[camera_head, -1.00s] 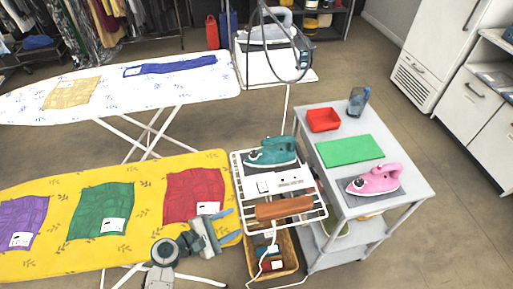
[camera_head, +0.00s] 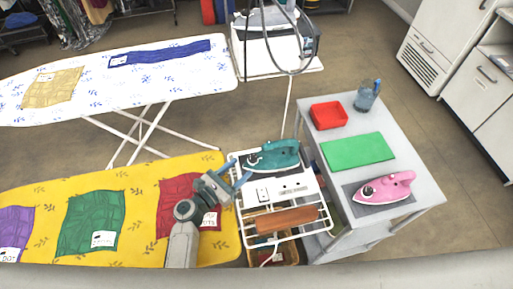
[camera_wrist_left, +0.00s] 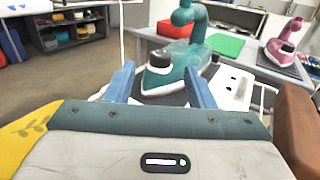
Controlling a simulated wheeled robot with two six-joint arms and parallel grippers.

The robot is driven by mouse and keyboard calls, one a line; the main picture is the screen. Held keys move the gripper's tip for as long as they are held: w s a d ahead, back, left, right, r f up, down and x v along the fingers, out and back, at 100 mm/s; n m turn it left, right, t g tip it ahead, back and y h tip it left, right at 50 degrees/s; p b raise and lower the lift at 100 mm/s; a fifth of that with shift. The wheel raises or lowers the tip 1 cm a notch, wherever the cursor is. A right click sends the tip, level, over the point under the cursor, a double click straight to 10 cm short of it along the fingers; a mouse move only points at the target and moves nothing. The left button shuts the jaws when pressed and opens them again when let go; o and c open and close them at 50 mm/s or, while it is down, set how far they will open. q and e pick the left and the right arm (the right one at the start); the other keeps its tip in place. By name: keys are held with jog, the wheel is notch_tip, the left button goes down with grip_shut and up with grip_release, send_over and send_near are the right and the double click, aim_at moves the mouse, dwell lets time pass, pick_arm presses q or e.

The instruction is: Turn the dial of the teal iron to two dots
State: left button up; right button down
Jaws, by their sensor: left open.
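The teal iron (camera_head: 278,156) rests on the iron rest at the right end of the yellow ironing board. Its dark dial (camera_head: 254,159) is at the near left end of the iron. My left gripper (camera_head: 240,171) is open and empty, just left of the iron, with its blue fingers pointing at the dial end. In the left wrist view, the teal iron (camera_wrist_left: 176,72) is straight ahead between the fingers, with the dark dial (camera_wrist_left: 160,60) on top. The dial's dot setting is too small to read. My right gripper is not in view.
A wooden-looking brown bar (camera_head: 287,220) lies on the white wire rack (camera_head: 243,222). A grey cart (camera_head: 425,192) to the right holds a pink iron (camera_head: 388,187), green mat (camera_head: 358,151), red tray (camera_head: 328,115) and blue jug (camera_head: 367,94). The yellow board (camera_head: 140,180) carries several cloths.

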aim_at(257, 154)
pick_arm(q)
jog(key=x, duration=0.1)
jog(key=p+x, duration=0.1)
jog(key=x, duration=0.3)
jog(key=shift+d+r, duration=0.2)
jog(key=shift+r, duration=0.1)
jog(key=x, duration=0.1)
jog(key=p+x, duration=0.1)
jog(key=x, duration=0.1)
jog(key=shift+w+a+f, duration=0.1)
jog(key=shift+f, duration=0.15)
jog(key=shift+w, duration=0.1)
jog(key=shift+c, duration=1)
jog(key=c, duration=0.8)
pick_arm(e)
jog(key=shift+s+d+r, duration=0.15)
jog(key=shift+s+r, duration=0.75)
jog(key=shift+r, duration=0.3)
